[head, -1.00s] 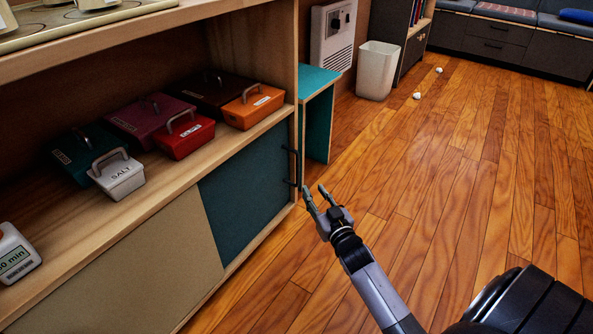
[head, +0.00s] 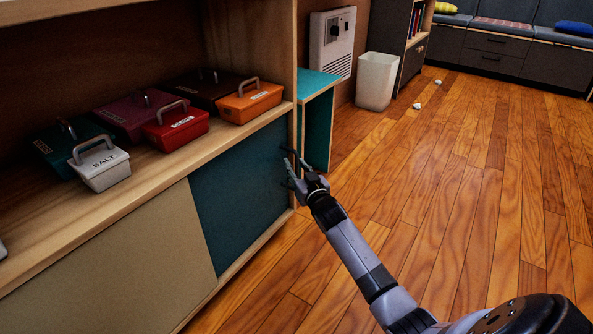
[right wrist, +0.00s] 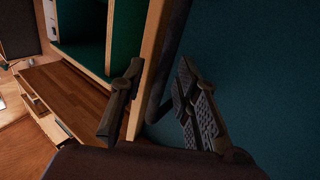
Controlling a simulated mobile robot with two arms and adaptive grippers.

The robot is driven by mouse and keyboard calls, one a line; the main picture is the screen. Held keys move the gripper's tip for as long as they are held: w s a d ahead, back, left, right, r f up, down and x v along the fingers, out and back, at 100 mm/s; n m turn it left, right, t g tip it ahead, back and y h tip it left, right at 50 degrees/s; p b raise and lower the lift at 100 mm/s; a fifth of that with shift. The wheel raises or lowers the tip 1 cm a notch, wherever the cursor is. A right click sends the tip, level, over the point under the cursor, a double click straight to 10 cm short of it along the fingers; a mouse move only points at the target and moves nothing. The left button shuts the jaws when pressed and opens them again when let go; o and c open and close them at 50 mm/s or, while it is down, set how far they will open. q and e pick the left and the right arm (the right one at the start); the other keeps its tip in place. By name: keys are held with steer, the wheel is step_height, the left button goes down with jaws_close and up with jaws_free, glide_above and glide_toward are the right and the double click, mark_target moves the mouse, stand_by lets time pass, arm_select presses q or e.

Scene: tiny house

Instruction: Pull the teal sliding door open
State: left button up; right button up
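The teal sliding door (head: 238,192) is at the right end of the low cabinet, beside a beige panel (head: 120,270). It also fills the right of the right wrist view (right wrist: 265,70). My right gripper (head: 289,168) is at the door's right edge, where the dark handle is mostly hidden by it in the head view. In the right wrist view, my right gripper (right wrist: 158,105) has its fingers spread apart. The dark bar handle (right wrist: 168,70) shows between them, close to the wooden cabinet edge (right wrist: 150,70). I cannot tell whether a finger touches it. My left gripper is not in view.
Labelled boxes, including a white salt box (head: 101,168) and an orange one (head: 250,103), stand on the cabinet shelf. A teal-topped side unit (head: 318,85) is just past the cabinet. A white bin (head: 377,82) stands farther back. The wooden floor (head: 460,200) to the right is mostly clear.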

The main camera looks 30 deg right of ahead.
steer(key=shift+c, duration=0.3)
jaws_close()
stand_by(0.6)
